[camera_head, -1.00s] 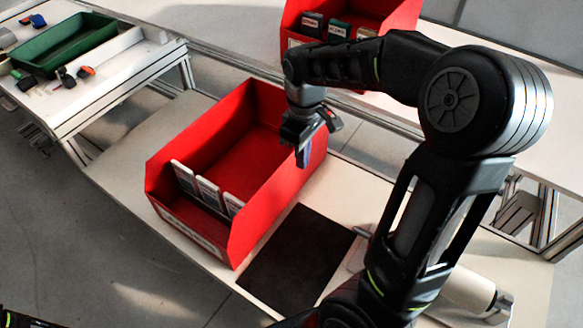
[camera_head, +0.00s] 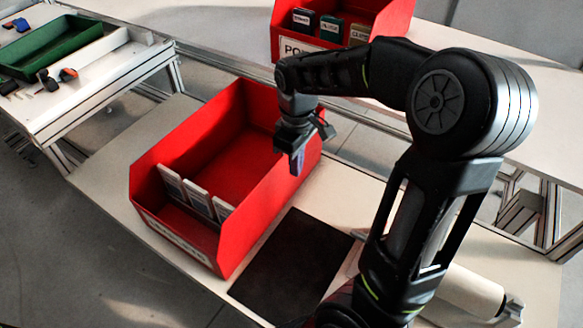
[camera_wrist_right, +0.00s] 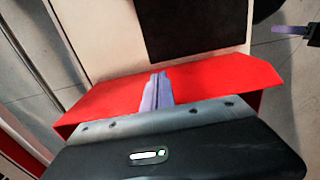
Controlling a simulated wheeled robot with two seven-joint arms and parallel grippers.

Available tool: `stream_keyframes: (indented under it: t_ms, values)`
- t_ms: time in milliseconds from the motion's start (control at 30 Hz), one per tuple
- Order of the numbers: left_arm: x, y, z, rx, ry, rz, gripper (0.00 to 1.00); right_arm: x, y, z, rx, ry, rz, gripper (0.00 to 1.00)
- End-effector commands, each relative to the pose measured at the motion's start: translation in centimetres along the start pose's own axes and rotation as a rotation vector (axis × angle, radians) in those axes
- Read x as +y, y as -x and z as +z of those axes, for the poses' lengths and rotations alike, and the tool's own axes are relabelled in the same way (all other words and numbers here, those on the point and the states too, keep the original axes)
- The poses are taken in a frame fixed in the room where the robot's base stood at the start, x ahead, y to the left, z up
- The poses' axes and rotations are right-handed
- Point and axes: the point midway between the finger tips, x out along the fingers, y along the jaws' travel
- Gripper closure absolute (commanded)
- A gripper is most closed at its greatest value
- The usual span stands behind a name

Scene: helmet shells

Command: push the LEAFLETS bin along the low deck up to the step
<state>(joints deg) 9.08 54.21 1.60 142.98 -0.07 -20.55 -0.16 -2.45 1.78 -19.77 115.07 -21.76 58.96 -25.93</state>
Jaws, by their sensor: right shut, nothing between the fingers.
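The red LEAFLETS bin (camera_head: 262,196) stands upright on the low pale deck (camera_head: 105,188). Several white leaflet packs (camera_head: 196,195) stand in its front part. The pale label on its front is too blurred to read. My right gripper (camera_head: 298,162) is shut and empty, pointing down at the bin's right rear side. In the right wrist view its closed fingers (camera_wrist_right: 157,92) lie over a red bin wall (camera_wrist_right: 215,82); I cannot tell whether they touch it. A finger at the upper right of that view appears to be my left gripper (camera_wrist_right: 285,30); its opening is unclear.
A dark mat (camera_head: 292,262) lies on the deck right of the bin. Behind is a higher pale worktop (camera_head: 215,45) bearing another red bin (camera_head: 388,22) with several boxes. A side table at left holds a green tray (camera_head: 45,48) and small tools.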

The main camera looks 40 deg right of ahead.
Motion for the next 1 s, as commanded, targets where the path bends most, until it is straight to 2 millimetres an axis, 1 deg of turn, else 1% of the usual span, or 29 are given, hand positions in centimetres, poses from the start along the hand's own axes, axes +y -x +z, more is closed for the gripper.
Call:
stream_keyframes:
  t_ms: [167, 400, 500, 533, 600, 700, 800, 1000]
  values:
    - [-0.2, -0.4, 0.0, 0.000, 0.000, 0.000, 0.75, -0.1, -2.8, 0.1, -0.005, -0.001, -0.002, 1.00]
    - [-0.4, -1.1, 0.0, 0.000, -0.001, 0.000, 0.75, 0.0, -7.7, 0.1, -0.004, -0.002, -0.002, 1.00]
    - [-0.5, -1.2, 0.0, 0.000, -0.001, 0.000, 0.75, -0.1, -9.3, -0.1, -0.003, 0.000, -0.001, 1.00]
    - [-0.4, -1.0, 0.0, 0.000, -0.001, 0.000, 0.75, 0.0, -9.0, -0.9, -0.001, 0.002, 0.001, 1.00]
    - [-0.4, -0.9, 0.0, 0.000, -0.001, 0.000, 0.75, 0.0, -8.9, -2.0, -0.001, 0.001, 0.000, 1.00]
    - [-0.4, -0.9, 0.0, 0.000, -0.001, 0.000, 0.75, 0.0, -8.9, -3.1, -0.001, 0.000, 0.000, 1.00]
    - [-0.3, -0.9, 0.0, 0.000, -0.001, 0.000, 0.75, 0.0, -8.9, -3.8, 0.000, 0.000, 0.000, 1.00]
    - [-0.3, -0.9, 0.0, 0.000, -0.001, 0.000, 0.75, 0.0, -8.9, -4.0, 0.000, 0.000, -0.001, 1.00]
